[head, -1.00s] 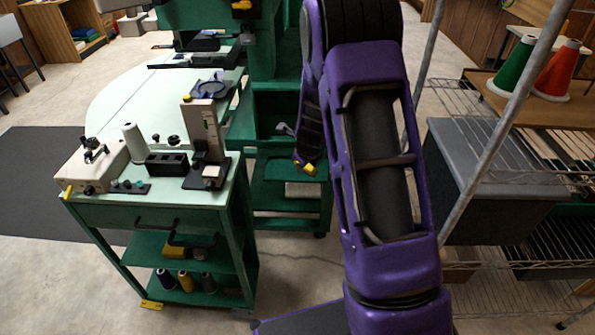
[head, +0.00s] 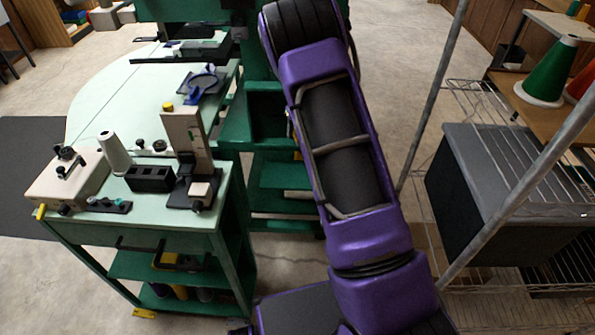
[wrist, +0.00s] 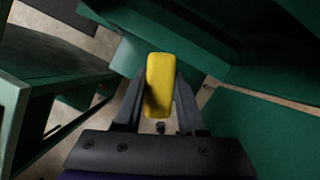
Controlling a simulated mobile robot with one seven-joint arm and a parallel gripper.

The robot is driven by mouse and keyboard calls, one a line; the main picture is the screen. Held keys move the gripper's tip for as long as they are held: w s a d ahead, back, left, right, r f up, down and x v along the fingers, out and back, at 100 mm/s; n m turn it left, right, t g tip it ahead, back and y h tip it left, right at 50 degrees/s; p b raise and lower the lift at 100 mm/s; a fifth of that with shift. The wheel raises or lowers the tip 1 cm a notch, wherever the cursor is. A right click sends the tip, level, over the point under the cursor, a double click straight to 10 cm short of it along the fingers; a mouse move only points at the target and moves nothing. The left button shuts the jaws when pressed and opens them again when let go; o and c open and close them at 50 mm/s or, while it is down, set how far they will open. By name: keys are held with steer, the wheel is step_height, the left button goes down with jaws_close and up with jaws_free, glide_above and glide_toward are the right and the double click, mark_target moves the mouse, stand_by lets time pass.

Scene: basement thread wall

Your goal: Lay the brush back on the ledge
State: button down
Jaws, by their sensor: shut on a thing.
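In the wrist view my gripper (wrist: 159,108) is shut on a yellow piece, which I take to be the brush (wrist: 159,84). Its upper end stands out past the fingertips, and no bristles can be made out. Green metal panels (wrist: 255,45) lie beyond it. I cannot tell which surface is the ledge. In the head view my purple arm reaches up and away, and it hides the gripper and the brush.
A pale green worktable (head: 95,225) with a spool and small devices stands at the left. A green machine frame (head: 265,115) is behind my arm. A wire rack with a grey bin (head: 500,165) and thread cones (head: 552,75) is at the right.

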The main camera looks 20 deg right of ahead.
mark_target(295, 175)
step_height(295, 175, down, 18)
steer(key=b, duration=0.2)
steer(key=shift+w+b, duration=0.1)
steer(key=shift+b, duration=0.3)
steer(key=shift+f, duration=0.15)
steer(key=c, duration=0.5)
jaws_free()
steer(key=shift+r, duration=0.4)
steer(key=p+v, duration=0.1)
steer(key=v, duration=1)
steer(key=shift+r+p, duration=0.3)
steer(key=shift+p, duration=0.05)
